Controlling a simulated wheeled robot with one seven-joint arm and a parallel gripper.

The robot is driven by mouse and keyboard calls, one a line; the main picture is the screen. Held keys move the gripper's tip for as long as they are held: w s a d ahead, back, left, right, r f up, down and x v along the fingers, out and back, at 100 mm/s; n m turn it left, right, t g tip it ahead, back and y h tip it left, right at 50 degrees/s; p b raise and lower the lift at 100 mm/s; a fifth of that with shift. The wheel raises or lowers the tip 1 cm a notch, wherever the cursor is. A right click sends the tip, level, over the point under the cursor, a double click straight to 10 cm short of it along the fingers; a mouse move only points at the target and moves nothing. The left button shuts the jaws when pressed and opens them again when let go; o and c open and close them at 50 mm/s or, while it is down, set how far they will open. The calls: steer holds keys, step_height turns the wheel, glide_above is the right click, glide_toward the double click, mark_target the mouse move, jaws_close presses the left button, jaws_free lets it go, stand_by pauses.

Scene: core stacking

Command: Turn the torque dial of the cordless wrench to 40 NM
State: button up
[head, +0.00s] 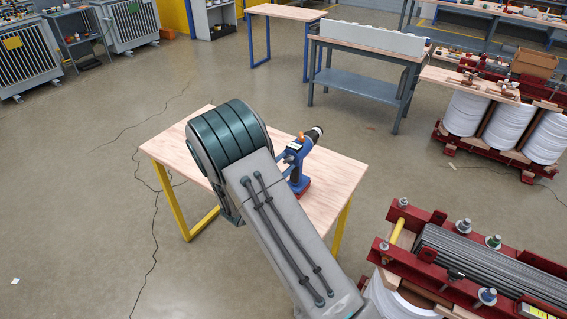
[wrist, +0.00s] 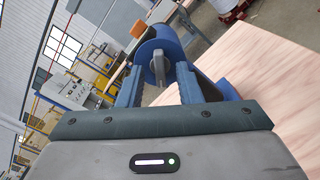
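The cordless wrench (head: 297,163) stands on the wooden table, blue with a dark nose pointing to the upper right and a red foot. Its left side is partly hidden by my arm. In the wrist view its blue round rear end (wrist: 178,48) faces me, with a grey raised grip of the dial (wrist: 158,69) at its middle. An orange part (wrist: 138,28) shows on top. My gripper (wrist: 159,75) is open, with one dark finger on each side of the dial and visible gaps. I cannot read any torque mark. My gripper is hidden in the head view.
The wooden table (head: 330,178) with yellow legs is otherwise clear. A red-framed coil assembly (head: 470,262) stands near at the lower right. A grey bench (head: 365,83) and another table (head: 287,12) stand behind. Floor to the left is free apart from thin cables.

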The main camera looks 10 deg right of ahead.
jaws_close()
steer(key=shift+n, duration=0.3)
steer(key=n, duration=0.2)
steer(key=shift+n, duration=0.3)
steer(key=n+p, duration=0.1)
steer(key=n, duration=0.2)
steer(key=shift+n, duration=0.4)
steer(key=n+p, duration=0.2)
steer(key=n, duration=0.3)
steer(key=shift+d+r+n+p, duration=0.1)
steer(key=shift+n+p, duration=0.2)
steer(key=shift+p, duration=0.05)
steer(key=n+p, duration=0.3)
steer(key=n, duration=0.2)
steer(key=shift+n, duration=0.3)
